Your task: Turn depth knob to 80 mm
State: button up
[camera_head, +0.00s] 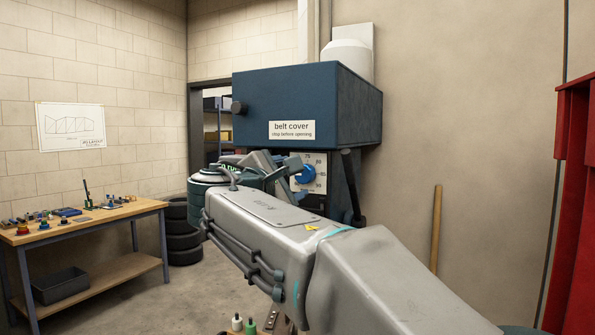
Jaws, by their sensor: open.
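The blue depth knob (306,175) sits on a pale scale plate (319,171) on the front of the dark blue machine, below its belt cover. Small numbers are printed around the knob; 75 seems readable at the top, but the others are too small to read surely. I cannot tell the knob's setting. My gripper (287,170) is open, with its grey fingers just left of the knob. Part of the plate's left side is hidden behind the fingers. I cannot tell whether a finger touches the knob.
The dark blue belt cover (350,105) overhangs the knob. A dark lever (351,185) stands close to its right. A workbench (100,221) with small parts is at left, and stacked tires (183,247) stand beside it. A wooden pole (436,228) leans on the right wall, near a red cabinet (570,200).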

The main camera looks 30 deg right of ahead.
aim_at(302, 175)
jog(key=shift+p+x, duration=0.4)
jog(key=shift+x, duration=1.9)
jog(key=shift+c, duration=0.3)
jog(key=c, duration=0.9)
jog(key=shift+f+b, duration=0.1)
jog(key=shift+b, duration=0.25)
